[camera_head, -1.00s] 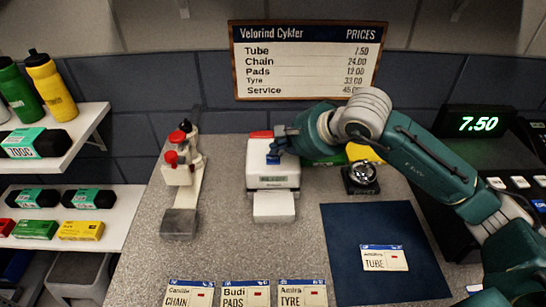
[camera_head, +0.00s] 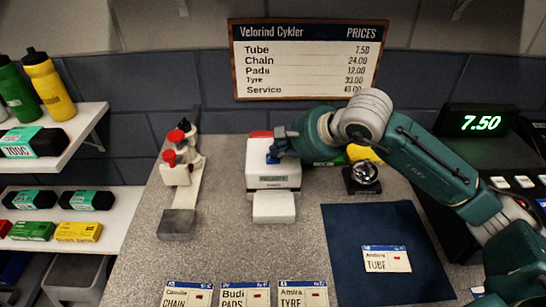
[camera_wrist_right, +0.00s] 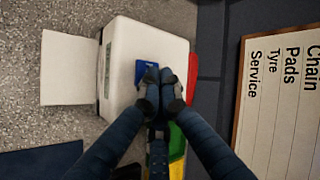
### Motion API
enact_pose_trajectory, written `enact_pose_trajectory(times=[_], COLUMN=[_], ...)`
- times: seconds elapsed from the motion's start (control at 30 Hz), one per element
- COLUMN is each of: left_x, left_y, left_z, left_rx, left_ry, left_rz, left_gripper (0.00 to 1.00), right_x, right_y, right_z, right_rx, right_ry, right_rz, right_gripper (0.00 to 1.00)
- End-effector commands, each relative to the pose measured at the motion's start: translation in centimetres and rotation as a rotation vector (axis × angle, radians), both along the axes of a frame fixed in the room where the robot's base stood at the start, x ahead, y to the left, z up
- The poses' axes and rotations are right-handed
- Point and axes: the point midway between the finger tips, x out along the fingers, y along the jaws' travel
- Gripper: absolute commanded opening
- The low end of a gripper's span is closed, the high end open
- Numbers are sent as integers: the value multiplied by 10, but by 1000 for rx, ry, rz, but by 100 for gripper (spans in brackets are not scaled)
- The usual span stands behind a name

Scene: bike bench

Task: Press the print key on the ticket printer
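The ticket printer (camera_head: 261,180) is a white box on the grey bench, with a small green display on its front and a white flap or slip at its front. The blue print key (camera_head: 272,158) is on its top; it also shows in the wrist view (camera_wrist_right: 146,69). My right gripper (camera_head: 279,150) is over the printer's top with its fingertips at the key. In the wrist view its fingertips (camera_wrist_right: 159,87) are together, empty, and overlap the key's edge. I cannot tell whether they press it. My left gripper is in neither view.
A red and white tool (camera_head: 180,170) stands left of the printer, and a silver bell (camera_head: 362,175) on a black base stands right. A blue mat (camera_head: 385,225) holds a tube ticket (camera_head: 386,259). Several tickets lie along the front. Red, green and yellow items sit behind the printer.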

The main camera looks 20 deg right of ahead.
Motion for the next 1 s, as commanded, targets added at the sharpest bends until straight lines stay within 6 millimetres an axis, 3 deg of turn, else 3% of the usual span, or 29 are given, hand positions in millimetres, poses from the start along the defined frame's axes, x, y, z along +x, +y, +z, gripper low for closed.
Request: enact_pose_trajectory(times=[0.83,1.0], left_x=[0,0], left_y=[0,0], left_z=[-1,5], left_rx=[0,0], left_ry=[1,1], left_rz=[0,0], left_gripper=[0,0], right_x=[0,0], right_y=[0,0], right_z=[10,22], right_rx=[0,-1], right_ry=[1,-2], right_rz=[0,0], right_gripper=[0,0])
